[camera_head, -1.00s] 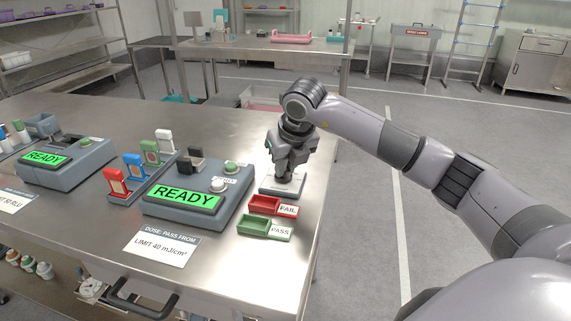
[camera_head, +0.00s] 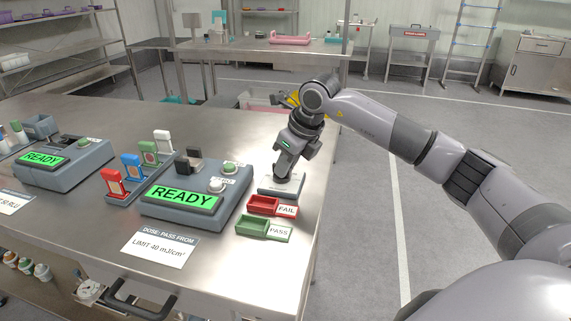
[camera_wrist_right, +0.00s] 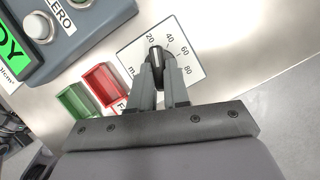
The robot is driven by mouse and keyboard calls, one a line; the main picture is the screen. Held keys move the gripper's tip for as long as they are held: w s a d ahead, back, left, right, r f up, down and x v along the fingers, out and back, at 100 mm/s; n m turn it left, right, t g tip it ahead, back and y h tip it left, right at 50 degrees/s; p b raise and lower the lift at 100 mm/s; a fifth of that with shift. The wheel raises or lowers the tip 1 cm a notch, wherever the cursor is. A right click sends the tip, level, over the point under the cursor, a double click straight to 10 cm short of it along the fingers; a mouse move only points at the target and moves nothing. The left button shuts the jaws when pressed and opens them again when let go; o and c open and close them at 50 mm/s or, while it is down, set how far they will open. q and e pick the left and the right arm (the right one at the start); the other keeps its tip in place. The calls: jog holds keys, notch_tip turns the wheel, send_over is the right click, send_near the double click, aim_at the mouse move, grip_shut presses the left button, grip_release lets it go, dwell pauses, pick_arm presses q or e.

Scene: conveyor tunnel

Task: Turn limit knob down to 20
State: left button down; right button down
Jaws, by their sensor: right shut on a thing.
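The limit knob (camera_wrist_right: 155,55) is a small dark knob on a pale dial plate (camera_wrist_right: 128,55). The plate carries the marks 20, 40, 60 and 80 around the knob. In the head view the plate (camera_head: 268,190) lies near the right edge of the steel table. My right gripper (camera_head: 283,181) reaches down to it and hides the knob there. In the right wrist view my right gripper (camera_wrist_right: 158,75) is shut on the knob. The knob's top lies near the 20 and 40 marks, but its exact reading is unclear. My left gripper is not in view.
Red FAIL (camera_head: 263,204) and green PASS (camera_head: 252,228) trays sit in front of the dial plate. A grey READY unit (camera_head: 228,205) with a round button stands to its left. A card (camera_head: 160,248) reads LIMIT 40 mJ/cm². Bare table lies behind the plate.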

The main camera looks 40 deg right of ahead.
jog(key=shift+w+d+r+n+y, duration=0.1)
jog(key=shift+n+y, duration=0.1)
jog(key=shift+n, duration=0.35)
jog(key=shift+d+n+y, duration=0.1)
jog(key=shift+n+y, duration=0.1)
jog(key=shift+n, duration=0.35)
jog(key=c, duration=1.1)
grip_release()
jog(key=v, duration=0.7)
jog(key=shift+w+r, duration=0.1)
